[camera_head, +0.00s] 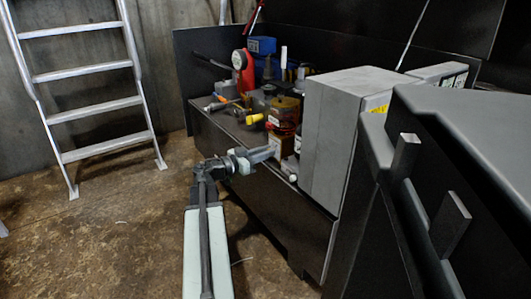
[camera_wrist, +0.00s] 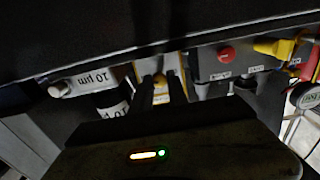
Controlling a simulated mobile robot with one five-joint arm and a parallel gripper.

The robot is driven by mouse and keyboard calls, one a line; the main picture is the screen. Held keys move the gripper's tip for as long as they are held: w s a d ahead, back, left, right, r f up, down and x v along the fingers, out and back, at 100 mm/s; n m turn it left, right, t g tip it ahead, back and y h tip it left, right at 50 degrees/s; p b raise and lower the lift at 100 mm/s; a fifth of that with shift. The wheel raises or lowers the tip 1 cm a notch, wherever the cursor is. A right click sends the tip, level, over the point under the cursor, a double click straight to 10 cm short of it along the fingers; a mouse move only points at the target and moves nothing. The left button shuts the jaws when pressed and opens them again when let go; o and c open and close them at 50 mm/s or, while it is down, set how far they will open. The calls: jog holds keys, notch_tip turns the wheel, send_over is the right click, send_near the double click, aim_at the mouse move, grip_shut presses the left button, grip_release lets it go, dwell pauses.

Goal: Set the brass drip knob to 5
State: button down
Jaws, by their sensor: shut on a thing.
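The brass drip knob (camera_wrist: 160,79) shows as a small yellow-brass piece at the tips of my gripper (camera_wrist: 161,88) in the wrist view. The two dark fingers are closed on it and hide most of it. Any scale or number on the knob cannot be read. In the head view my gripper (camera_head: 271,153) reaches right to the front of a small box with a pale label (camera_head: 283,146) on the bench. The knob itself is hidden there.
A grey box (camera_head: 335,125) stands close right of my gripper. Red and amber bowls (camera_head: 284,112), a yellow handle (camera_head: 255,118) and a red gauge (camera_head: 243,68) crowd the bench. A red button (camera_wrist: 226,55) shows in the wrist view. A ladder (camera_head: 90,95) stands left; the floor between is clear.

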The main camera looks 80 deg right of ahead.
jog(key=shift+w, duration=0.1)
jog(key=n, duration=0.6)
jog(key=shift+n, duration=0.4)
jog(key=n, duration=0.3)
jog(key=shift+w+f, duration=0.1)
jog(key=n, duration=0.9)
jog(key=shift+n, duration=0.3)
jog(key=shift+f+n, duration=0.1)
jog(key=shift+n, duration=2.1)
jog(key=c, duration=1.3)
grip_release()
